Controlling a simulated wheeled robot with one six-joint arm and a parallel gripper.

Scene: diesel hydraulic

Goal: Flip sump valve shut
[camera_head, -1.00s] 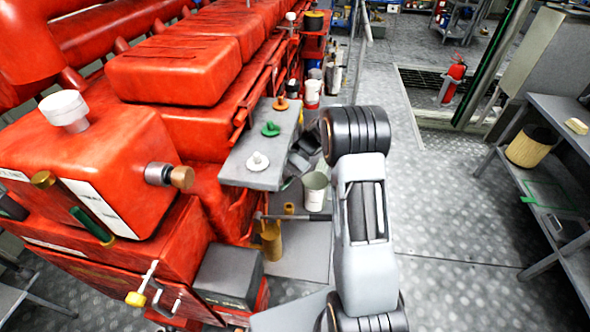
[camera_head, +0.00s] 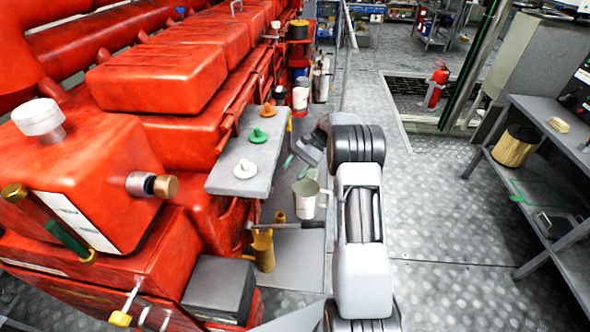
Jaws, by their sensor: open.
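On the red engine's lower left front is a small lever with a yellow tip (camera_head: 120,319) and a pale stem, near the bottom edge of the view. It may be the sump valve, but no label can be read. A green handle (camera_head: 66,238) with brass ends slants on the engine front above it. A round brass-coloured knob (camera_head: 165,186) sticks out to the right. My arm reaches forward at the centre, right of the engine and well apart from the lever.
A grey shelf (camera_head: 224,182) at the engine's side bears white, green and orange knobs. A dark box (camera_head: 218,290), a brass can (camera_head: 263,250) and a white mug (camera_head: 306,199) stand below. A workbench (camera_head: 545,118) stands right. The floor (camera_head: 450,220) between is clear.

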